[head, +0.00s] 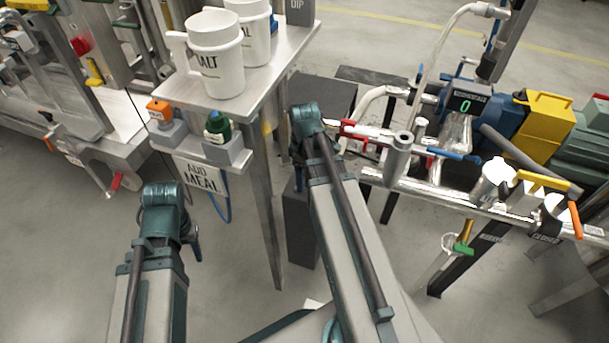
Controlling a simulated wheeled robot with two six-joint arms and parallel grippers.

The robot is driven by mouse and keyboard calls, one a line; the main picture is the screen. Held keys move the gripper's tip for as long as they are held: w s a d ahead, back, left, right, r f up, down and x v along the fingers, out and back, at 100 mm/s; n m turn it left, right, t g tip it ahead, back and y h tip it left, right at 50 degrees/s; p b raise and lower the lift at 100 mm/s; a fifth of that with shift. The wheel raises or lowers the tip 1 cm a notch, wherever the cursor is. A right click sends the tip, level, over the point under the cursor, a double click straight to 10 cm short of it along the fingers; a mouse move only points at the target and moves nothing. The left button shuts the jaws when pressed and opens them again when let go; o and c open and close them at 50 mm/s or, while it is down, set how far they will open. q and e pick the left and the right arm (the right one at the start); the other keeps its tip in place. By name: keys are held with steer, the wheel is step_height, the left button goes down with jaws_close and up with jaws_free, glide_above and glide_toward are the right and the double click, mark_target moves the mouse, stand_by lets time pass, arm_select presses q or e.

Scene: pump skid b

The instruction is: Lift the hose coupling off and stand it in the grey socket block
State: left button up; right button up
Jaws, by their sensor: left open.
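A grey upright cylinder (397,160), which looks like the hose coupling, stands at the pipework right of centre. A pale hose (430,72) comes down behind it; their joint is unclear. Two small grey blocks sit on the shelf: one (168,135) under an orange part, one (229,154) under a green part. I cannot tell which is the socket block. My left gripper (190,242) is open, low at left, mostly hidden by its wrist, and well apart from the cylinder.
Two white mugs (215,65) stand on the metal shelf (270,62), above a hanging sign (200,177). Red (353,127) and blue (450,153) levers flank the cylinder. A yellow-handled pipe (543,181) runs at right. Floor between the shelf post and left bench is clear.

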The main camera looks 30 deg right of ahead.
arm_select(q)
steer(key=shift+r, duration=0.1)
arm_select(e)
steer(key=shift+o, duration=0.3)
arm_select(q)
step_height(320, 180, up, 14)
steer(key=p, duration=1.3)
steer(key=shift+f+p, duration=0.2)
steer(key=shift+p, duration=0.2)
arm_select(e)
step_height(320, 180, up, 14)
steer(key=shift+f, duration=0.15)
